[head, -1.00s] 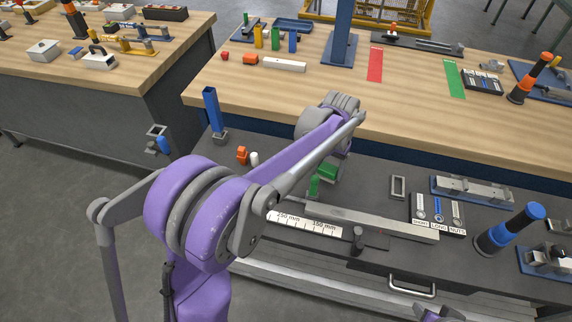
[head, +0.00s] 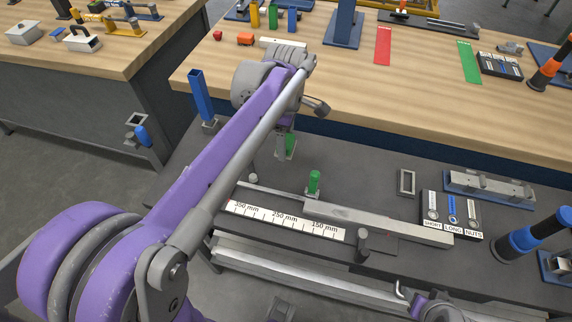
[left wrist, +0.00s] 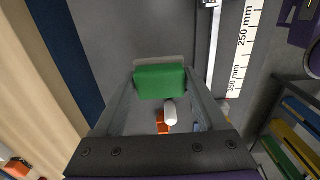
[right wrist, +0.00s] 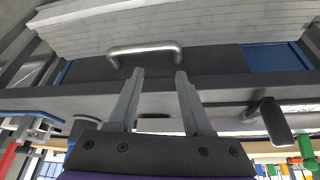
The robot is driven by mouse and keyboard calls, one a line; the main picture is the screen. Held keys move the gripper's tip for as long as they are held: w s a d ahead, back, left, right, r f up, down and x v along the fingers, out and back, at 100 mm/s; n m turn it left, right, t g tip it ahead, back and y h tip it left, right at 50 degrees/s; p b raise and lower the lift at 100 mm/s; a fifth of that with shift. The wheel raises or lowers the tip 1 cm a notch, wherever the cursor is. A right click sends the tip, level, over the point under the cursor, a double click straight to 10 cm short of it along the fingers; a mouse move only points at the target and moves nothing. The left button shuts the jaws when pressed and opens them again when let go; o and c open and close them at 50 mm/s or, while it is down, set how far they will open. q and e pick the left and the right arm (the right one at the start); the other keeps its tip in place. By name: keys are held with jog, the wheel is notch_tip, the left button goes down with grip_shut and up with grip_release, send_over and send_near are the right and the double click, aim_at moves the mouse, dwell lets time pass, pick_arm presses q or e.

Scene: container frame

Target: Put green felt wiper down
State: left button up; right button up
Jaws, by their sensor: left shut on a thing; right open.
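The green felt wiper (left wrist: 160,81) is a green block with a pale grey edge, held between the fingers of my left gripper (left wrist: 159,93). In the head view, part of the wiper (head: 290,142) shows below the left wrist, near the back edge of the dark lower bench (head: 385,165). The arm hides much of the left gripper (head: 286,150) there; I cannot tell whether the wiper touches the bench. My right gripper (right wrist: 155,75) is open and empty, with a metal drawer handle (right wrist: 145,50) beyond its fingertips.
A white cylinder (left wrist: 170,112) and an orange part (left wrist: 162,124) show between the left fingers. A green knob (head: 314,182) stands by the ruler (head: 285,220) and metal bar (head: 380,221). A blue post (head: 201,96) stands left. Bare bench lies right of the wiper.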

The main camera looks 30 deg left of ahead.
aim_at(286, 167)
pick_arm(q)
notch_tip(286, 167, down, 8)
jog(key=shift+f+b, duration=0.1)
jog(key=shift+b, duration=0.25)
jog(key=o, duration=1.2)
jog(key=shift+f, duration=0.1)
jog(key=shift+o, duration=0.2)
jog(key=shift+r, duration=0.45)
notch_tip(286, 167, up, 12)
jog(key=shift+f+p, duration=0.25)
jog(key=shift+p, duration=0.4)
jog(key=shift+f, duration=0.1)
